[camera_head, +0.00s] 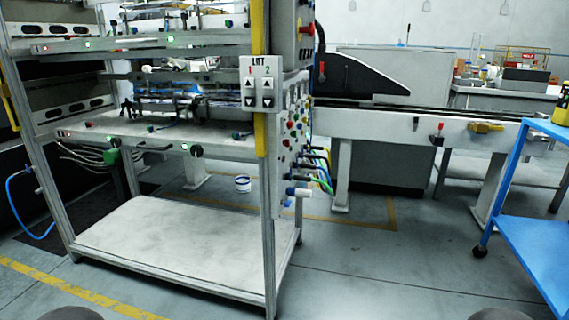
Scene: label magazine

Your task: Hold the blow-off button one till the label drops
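The label magazine is a metal frame machine (190,128) at left and centre, with an upper and a lower white rail. A side panel (292,140) carries several small coloured buttons, too small to read. A panel marked LIFT (261,84) has arrow buttons under 1 and 2. I cannot tell which control is blow-off button one, and no dropped label can be made out. Neither gripper is in view.
A bare white lower shelf (170,240) spans the frame's base. A conveyor (400,125) runs right from the machine. A blue cart (535,225) stands at right. Coloured hoses (320,165) stick out from the side panel. The grey floor (390,265) in front is clear.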

